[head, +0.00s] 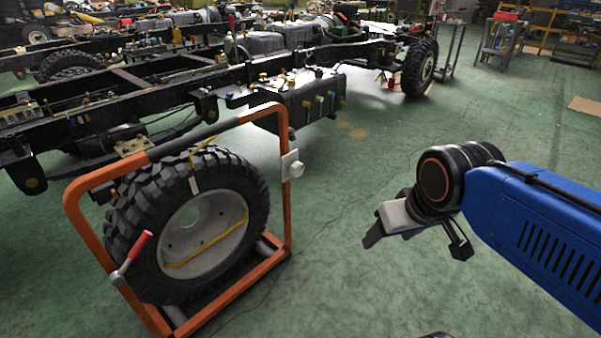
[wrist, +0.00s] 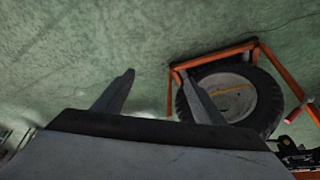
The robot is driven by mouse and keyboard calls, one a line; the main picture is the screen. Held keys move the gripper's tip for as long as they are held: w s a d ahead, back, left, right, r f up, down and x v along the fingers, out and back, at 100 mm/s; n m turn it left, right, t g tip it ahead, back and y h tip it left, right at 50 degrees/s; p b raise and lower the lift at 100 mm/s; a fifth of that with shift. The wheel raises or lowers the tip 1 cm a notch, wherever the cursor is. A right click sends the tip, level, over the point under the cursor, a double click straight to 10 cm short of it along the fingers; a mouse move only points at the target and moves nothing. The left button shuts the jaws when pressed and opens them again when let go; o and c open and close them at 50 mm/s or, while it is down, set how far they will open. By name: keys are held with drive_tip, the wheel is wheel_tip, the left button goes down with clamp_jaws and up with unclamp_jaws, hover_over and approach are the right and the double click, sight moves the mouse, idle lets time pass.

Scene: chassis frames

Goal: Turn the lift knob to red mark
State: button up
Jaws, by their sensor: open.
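A pale round knob (head: 297,170) sits on a small light plate (head: 287,158) on the right upright of the orange frame (head: 286,215) around the tyre. It is small, and I cannot make out a red mark or which way the knob points. My gripper (head: 417,243) is open and empty, hanging over the floor to the right of the frame, apart from the knob. In the wrist view my gripper (wrist: 156,74) shows both fingers spread, with the frame (wrist: 270,55) beyond them to the right. The knob cannot be picked out there.
The frame holds a large tyre (head: 250,190) and has a red-handled lever (head: 140,243) at its left front. A black truck chassis (head: 130,85) stands behind. Green floor (head: 350,180) lies clear between my gripper and the frame.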

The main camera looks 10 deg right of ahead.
drive_tip(key=w+d+f+n+t+h, duration=0.1)
drive_tip(key=w+d+t, duration=0.15)
drive_tip(key=w, duration=0.65)
drive_tip(key=w+d+f+t+h, duration=0.1)
drive_tip(key=w+d, duration=0.3)
drive_tip(key=w, duration=0.5)
drive_tip(key=n+t+y, duration=0.6)
drive_tip(key=t+y, duration=0.1)
drive_tip(key=y, duration=0.5)
approach(300, 170)
drive_tip(key=x, duration=0.9)
drive_tip(key=shift+w+a, duration=0.1)
drive_tip(key=c, duration=1.1)
drive_tip(key=shift+o, duration=0.2)
